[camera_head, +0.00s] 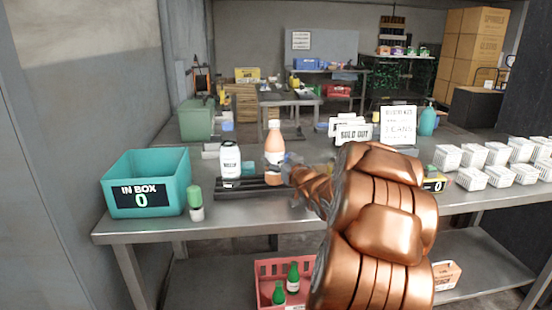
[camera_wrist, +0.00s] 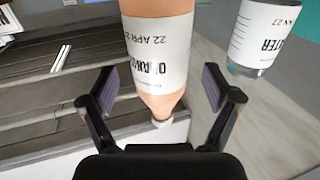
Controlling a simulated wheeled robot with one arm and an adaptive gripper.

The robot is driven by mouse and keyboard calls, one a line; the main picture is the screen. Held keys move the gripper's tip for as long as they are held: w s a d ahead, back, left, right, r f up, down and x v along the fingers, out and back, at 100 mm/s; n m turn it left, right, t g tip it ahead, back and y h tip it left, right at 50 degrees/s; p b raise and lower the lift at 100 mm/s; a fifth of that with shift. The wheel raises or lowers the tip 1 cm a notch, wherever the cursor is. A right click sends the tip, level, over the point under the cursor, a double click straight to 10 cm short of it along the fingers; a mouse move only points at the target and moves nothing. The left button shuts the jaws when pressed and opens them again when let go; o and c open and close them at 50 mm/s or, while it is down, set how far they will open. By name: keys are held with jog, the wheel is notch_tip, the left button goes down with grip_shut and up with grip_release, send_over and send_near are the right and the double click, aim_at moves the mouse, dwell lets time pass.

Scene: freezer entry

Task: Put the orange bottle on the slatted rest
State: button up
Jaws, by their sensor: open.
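The orange bottle (camera_head: 274,152), with a pale cap and white label, appears upright at the dark slatted rest (camera_head: 262,192) in the head view. Its base is partly hidden, so I cannot tell its exact contact. In the wrist view the orange bottle (camera_wrist: 155,50) lies between the fingers of my gripper (camera_wrist: 158,90), with a gap at each side. My gripper is open and holds nothing. In the head view my gripper (camera_head: 290,168) is just right of the bottle, partly hidden by my arm. Dark slats (camera_wrist: 50,85) show at left in the wrist view.
A white labelled bottle (camera_head: 230,163) stands close left of the orange one and shows in the wrist view (camera_wrist: 262,35). A teal in box (camera_head: 146,180) and a green-capped bottle (camera_head: 195,203) are further left.

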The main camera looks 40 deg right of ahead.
jog(key=v, duration=0.8)
jog(key=shift+s, duration=0.25)
jog(key=shift+a, duration=0.1)
dwell(0.3)
